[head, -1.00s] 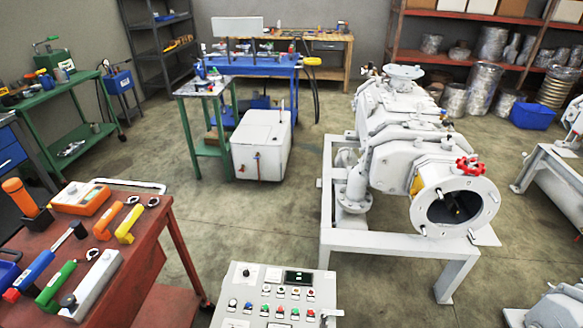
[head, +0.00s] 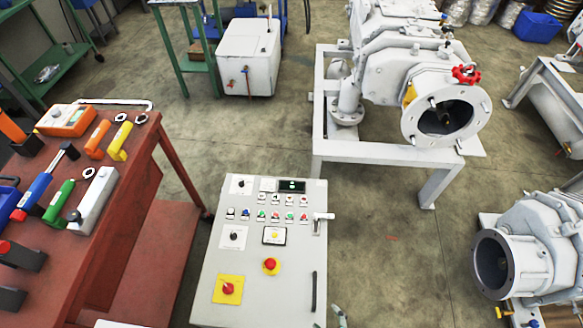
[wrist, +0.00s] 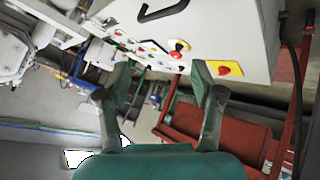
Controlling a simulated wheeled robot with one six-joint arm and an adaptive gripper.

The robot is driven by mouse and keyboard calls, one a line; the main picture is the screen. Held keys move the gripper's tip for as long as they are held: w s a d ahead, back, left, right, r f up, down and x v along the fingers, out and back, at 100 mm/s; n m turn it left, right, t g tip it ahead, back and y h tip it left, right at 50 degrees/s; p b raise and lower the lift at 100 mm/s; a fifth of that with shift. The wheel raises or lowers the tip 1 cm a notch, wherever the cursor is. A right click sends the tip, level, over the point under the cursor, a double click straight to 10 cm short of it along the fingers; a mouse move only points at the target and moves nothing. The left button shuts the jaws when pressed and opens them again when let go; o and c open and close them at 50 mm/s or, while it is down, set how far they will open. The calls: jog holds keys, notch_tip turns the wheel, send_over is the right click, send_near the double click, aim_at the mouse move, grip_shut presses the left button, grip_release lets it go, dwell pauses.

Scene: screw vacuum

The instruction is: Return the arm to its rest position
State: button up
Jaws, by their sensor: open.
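My gripper (wrist: 163,78) shows in the wrist view with its two fingers spread apart and nothing between them. Beyond the fingers is the grey control cabinet (wrist: 240,25), which appears tilted in that view. In the head view the cabinet (head: 260,205) stands at bottom centre, with its buttons, a red emergency knob (head: 270,265) and a red switch on a yellow plate (head: 228,289). A small grey-green part, perhaps a fingertip of my gripper, shows at the bottom edge beside the cabinet's lower right. The rest of my arm is hidden in the head view.
A red bench (head: 90,240) with several tools stands left of the cabinet. A white screw vacuum pump (head: 400,75) on a white frame (head: 375,165) stands behind, to the right. Another pump (head: 535,240) is at right. Bare floor (head: 385,265) lies between cabinet and right pump.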

jog(key=s+d+r+m+t+h, duration=0.1)
jog(key=s+d+r+m+t, duration=0.1)
jog(key=r, duration=0.6)
jog(key=s+d+r+m+t+h, duration=0.1)
jog(key=s+d+r+m+t, duration=0.1)
jog(key=s+r+m, duration=0.3)
jog(key=s+d+r+m+t+h, duration=0.1)
jog(key=s+d+r+m+t, duration=0.1)
jog(key=r, duration=1.1)
jog(key=s+d+m, duration=0.1)
jog(key=s+d, duration=0.1)
jog(key=s, duration=0.1)
jog(key=shift+d, duration=0.2)
jog(key=shift+r, duration=0.1)
